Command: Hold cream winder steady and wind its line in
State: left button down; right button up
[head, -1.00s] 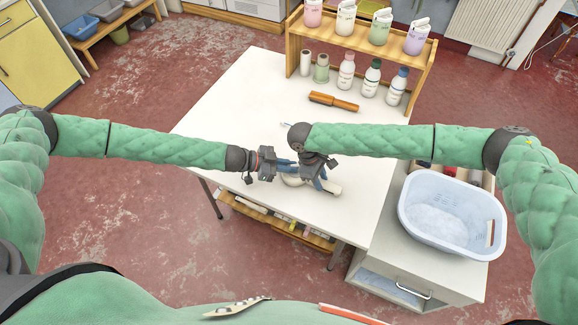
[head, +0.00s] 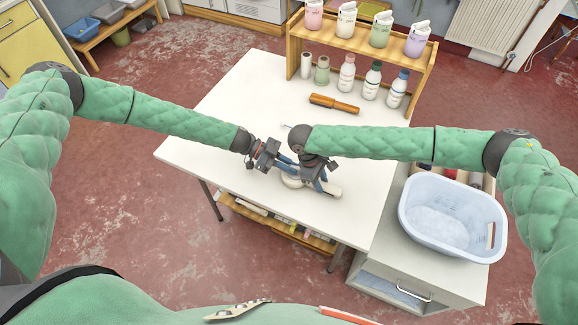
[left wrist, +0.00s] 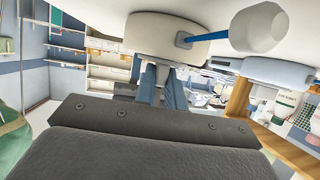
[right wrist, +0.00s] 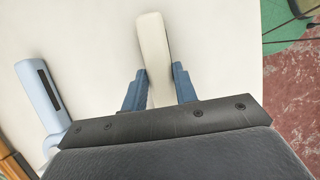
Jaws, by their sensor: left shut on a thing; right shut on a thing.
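The cream winder (head: 292,183) lies on the white table below my two grippers. My right gripper (head: 322,177) is shut on its cream handle; the right wrist view shows the handle (right wrist: 154,50) between the blue fingers (right wrist: 159,88). My left gripper (head: 287,163) is at the winder's far left side. In the left wrist view its blue fingers (left wrist: 162,82) are close together on a small pale part just by the cream drum (left wrist: 165,35). A blue rod with a cream knob (left wrist: 258,27) sticks out of the drum. The line cannot be made out.
A light blue object with a dark slot (right wrist: 42,98) lies beside the handle. A pale blue basin (head: 450,250) sits at right. The table's left side is clear.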

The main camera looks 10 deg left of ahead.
pick_arm(q)
jog(key=shift+w+a+f+m+g, duration=0.15)
jog(key=shift+a+m+g, duration=0.1)
jog(key=shift+m+g, duration=0.15)
jog(key=c, duration=1.5)
grip_release()
jog(key=shift+d, duration=0.1)
jog(key=shift+o, duration=0.2)
jog(key=v, duration=1.2)
jog(key=shift+r, duration=0.25)
